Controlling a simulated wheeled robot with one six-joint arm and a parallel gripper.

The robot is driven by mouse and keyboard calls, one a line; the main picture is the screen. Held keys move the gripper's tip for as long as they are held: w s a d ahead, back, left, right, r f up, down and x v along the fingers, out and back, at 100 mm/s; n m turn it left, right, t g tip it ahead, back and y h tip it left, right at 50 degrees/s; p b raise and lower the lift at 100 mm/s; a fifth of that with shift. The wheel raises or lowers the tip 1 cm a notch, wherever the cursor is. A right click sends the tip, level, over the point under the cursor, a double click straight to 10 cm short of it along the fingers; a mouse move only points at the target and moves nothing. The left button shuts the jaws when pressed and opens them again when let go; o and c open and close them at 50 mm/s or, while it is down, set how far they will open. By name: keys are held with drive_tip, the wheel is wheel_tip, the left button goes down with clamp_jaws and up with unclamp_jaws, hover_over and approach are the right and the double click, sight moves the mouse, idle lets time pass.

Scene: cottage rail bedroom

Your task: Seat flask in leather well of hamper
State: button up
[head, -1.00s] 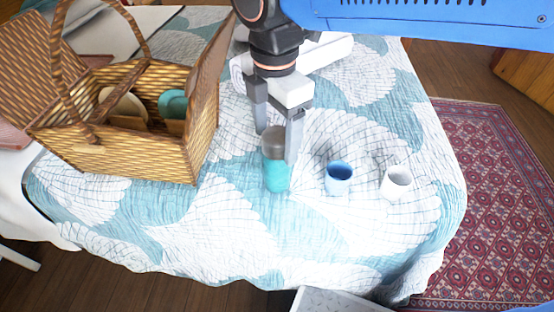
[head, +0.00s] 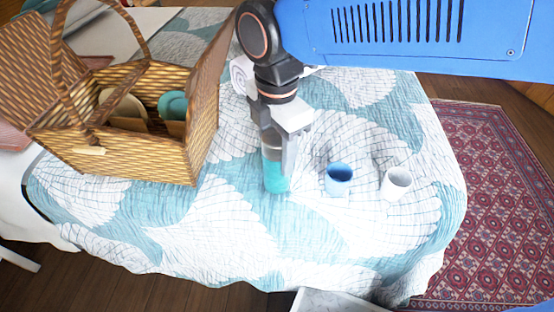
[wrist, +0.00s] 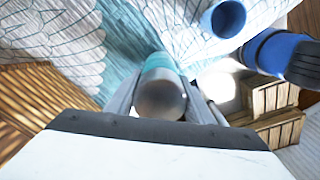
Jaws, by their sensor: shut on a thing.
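The teal flask (head: 275,175) with a grey-brown cap stands upright on the quilted bed. My gripper (head: 276,148) is above it with its fingers down on either side of the upper part, shut on it. In the wrist view the flask's round cap (wrist: 160,96) lies between the two fingers (wrist: 160,104). The wicker hamper (head: 140,165) stands open at the left of the bed. A cream plate and a teal plate or bowl show inside it. The leather well cannot be made out; the hamper's front wall and handle hide part of the inside.
A blue mug (head: 338,181) and a white mug (head: 396,183) stand right of the flask. The hamper's raised lid (head: 208,62) and arched handle (head: 62,60) rise above its rim. The quilt (head: 225,235) in front is clear.

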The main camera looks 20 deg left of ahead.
wheel_tip(320, 180, up, 10)
drive_tip(key=shift+f, duration=0.1)
idle(0.5)
drive_tip(key=shift+s, duration=0.1)
